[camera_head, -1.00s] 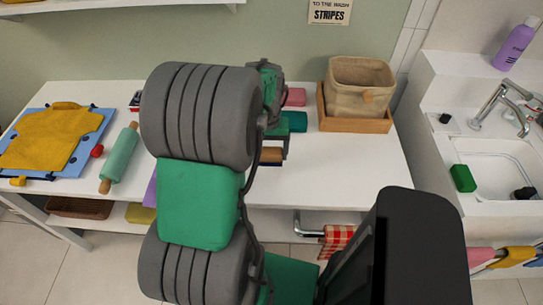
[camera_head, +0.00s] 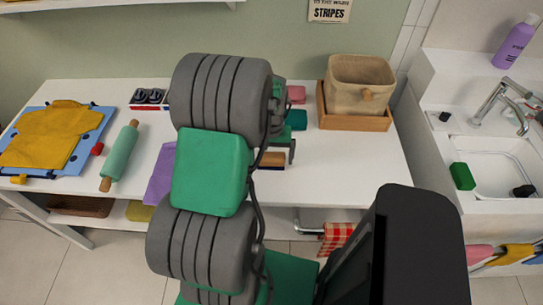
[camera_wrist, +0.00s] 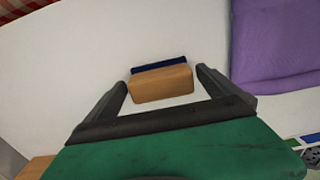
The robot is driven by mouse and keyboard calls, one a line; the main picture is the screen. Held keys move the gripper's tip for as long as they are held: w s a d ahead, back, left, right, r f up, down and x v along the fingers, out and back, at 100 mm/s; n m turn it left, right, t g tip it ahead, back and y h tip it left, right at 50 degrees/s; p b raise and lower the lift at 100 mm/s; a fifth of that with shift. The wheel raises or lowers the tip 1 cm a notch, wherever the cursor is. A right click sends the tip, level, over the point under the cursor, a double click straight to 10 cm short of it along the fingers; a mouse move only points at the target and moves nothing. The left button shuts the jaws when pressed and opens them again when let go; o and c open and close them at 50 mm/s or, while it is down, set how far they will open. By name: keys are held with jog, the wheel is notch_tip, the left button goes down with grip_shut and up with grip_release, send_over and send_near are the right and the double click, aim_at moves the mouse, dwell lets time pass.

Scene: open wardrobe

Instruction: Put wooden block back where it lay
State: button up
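The wooden block (camera_wrist: 160,86) is tan, with a dark blue strip (camera_wrist: 160,66) along its far side. It appears to lie on the white tabletop. In the head view the block (camera_head: 271,159) shows partly, beside my arm. My gripper (camera_wrist: 161,77) is open, with one finger on each side of the block and a visible gap on both sides. In the head view my gripper is mostly hidden behind my arm; a grey finger (camera_head: 292,153) shows just right of the block.
A purple cloth (camera_head: 161,178) lies left of my arm; it also shows in the wrist view (camera_wrist: 272,40). Teal (camera_head: 296,120) and pink (camera_head: 296,94) items lie behind. A fabric basket (camera_head: 358,86) stands in a wooden tray (camera_head: 350,123). The table's right part is clear.

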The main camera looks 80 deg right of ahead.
aim_at(272, 156)
notch_tip(272, 156, up, 12)
jog(key=w+a+r+n+h, duration=0.1)
jog(key=w+a+r+n, duration=0.15)
jog(key=w+a, duration=0.6)
jog(key=w+a+r+n, duration=0.2)
jog(key=w+a+n, duration=0.25)
jog(key=w, duration=0.75)
jog(key=w+a+n+t, duration=0.1)
jog(key=a+n, duration=0.3)
jog(key=a, duration=1)
jog(key=w+a+n+t+y, duration=0.1)
jog(key=w+a+n, duration=0.3)
jog(key=a, duration=1)
jog(key=shift+a+r+n+t+b, duration=0.15)
jog(key=shift+r+n+t+b, duration=0.2)
jog(key=shift+t, duration=0.45)
